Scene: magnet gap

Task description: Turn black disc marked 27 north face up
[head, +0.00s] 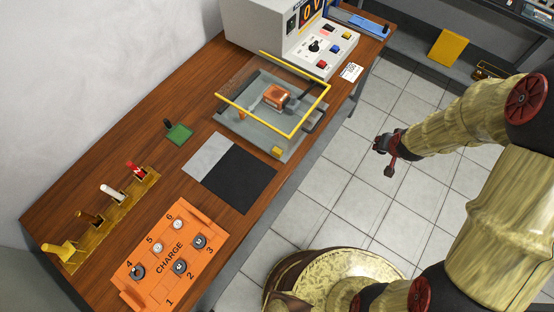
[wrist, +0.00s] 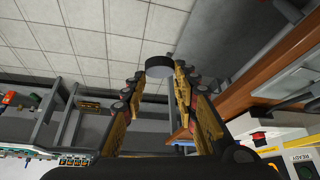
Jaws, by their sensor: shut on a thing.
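My gripper (head: 384,155) is out over the tiled floor, to the right of the bench in the head view. In the wrist view my gripper (wrist: 160,76) is shut on a black disc (wrist: 160,66), held between the fingertips. No number or pole mark on it can be read, so I cannot tell which face is up. In the head view the held disc cannot be made out clearly. Several dark and white discs sit in the orange CHARGE tray (head: 127,291), among them a dark one (head: 200,241) near 3.
The wooden bench (head: 100,190) carries a grey-and-black mat (head: 240,178), a yellow-railed fixture (head: 283,134), a green block (head: 179,134), a rack with upright handles (head: 110,214) and a control box (head: 262,30). The tiled floor (head: 345,190) beside the bench is clear.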

